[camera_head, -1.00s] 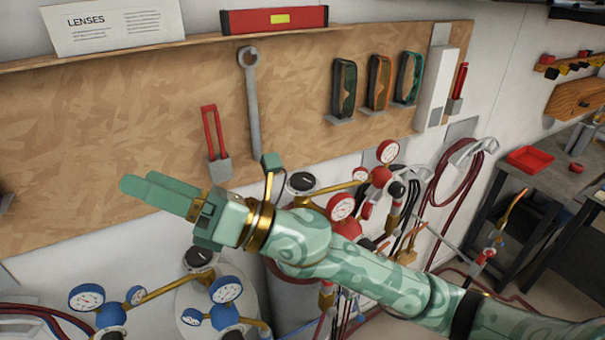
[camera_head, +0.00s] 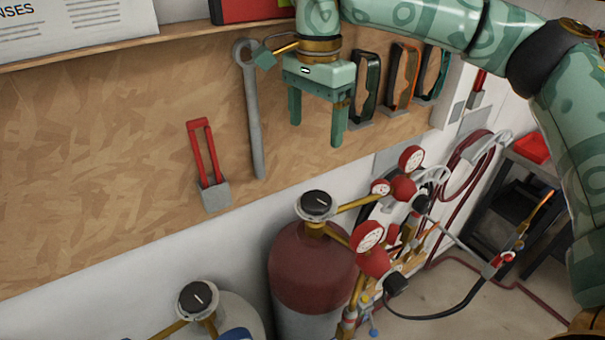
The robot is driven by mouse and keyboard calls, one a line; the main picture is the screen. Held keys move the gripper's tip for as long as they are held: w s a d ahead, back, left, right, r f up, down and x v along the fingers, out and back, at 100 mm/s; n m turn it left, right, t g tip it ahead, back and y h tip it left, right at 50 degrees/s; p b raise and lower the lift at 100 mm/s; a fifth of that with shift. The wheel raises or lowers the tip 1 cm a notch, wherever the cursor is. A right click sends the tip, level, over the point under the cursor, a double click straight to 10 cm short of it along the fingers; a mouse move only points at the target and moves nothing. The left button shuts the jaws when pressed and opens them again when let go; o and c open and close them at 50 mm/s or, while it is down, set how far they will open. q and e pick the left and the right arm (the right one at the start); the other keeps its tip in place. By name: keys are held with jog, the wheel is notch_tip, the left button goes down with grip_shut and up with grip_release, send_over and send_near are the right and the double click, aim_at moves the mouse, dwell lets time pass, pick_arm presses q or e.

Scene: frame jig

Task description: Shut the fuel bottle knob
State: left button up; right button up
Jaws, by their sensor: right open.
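The fuel bottle (camera_head: 312,262) has a dark red top and a pale lower body. It stands in front of the wall, right of the picture's middle. Its black round knob (camera_head: 316,203) sits on top, with a white mark on it. My right gripper (camera_head: 316,128) hangs above the knob with its fingers pointing down. My left gripper is not in view.
A second bottle with a black knob (camera_head: 197,299) stands at the lower left. Red gauges (camera_head: 368,236) and brass fittings stand right of the fuel bottle. Behind the gripper, a board holds a wrench (camera_head: 254,120), a red-handled tool (camera_head: 203,150) and goggles (camera_head: 399,77).

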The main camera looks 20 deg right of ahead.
send_over(317, 199)
jog(key=f, duration=1.1)
jog(key=shift+w+f+p, duration=0.15)
jog(key=shift+w+p, duration=0.1)
jog(key=shift+p, duration=0.15)
notch_tip(317, 199, down, 3)
jog(key=shift+s+r, duration=0.15)
jog(key=shift+s+f, duration=0.15)
jog(key=shift+f, duration=0.45)
jog(key=shift+a+f, duration=0.1)
jog(key=shift+f, duration=0.1)
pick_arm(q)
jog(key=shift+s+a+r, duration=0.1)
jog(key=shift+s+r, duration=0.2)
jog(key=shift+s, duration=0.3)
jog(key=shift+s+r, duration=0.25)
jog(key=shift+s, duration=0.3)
pick_arm(e)
jog(key=c, duration=1)
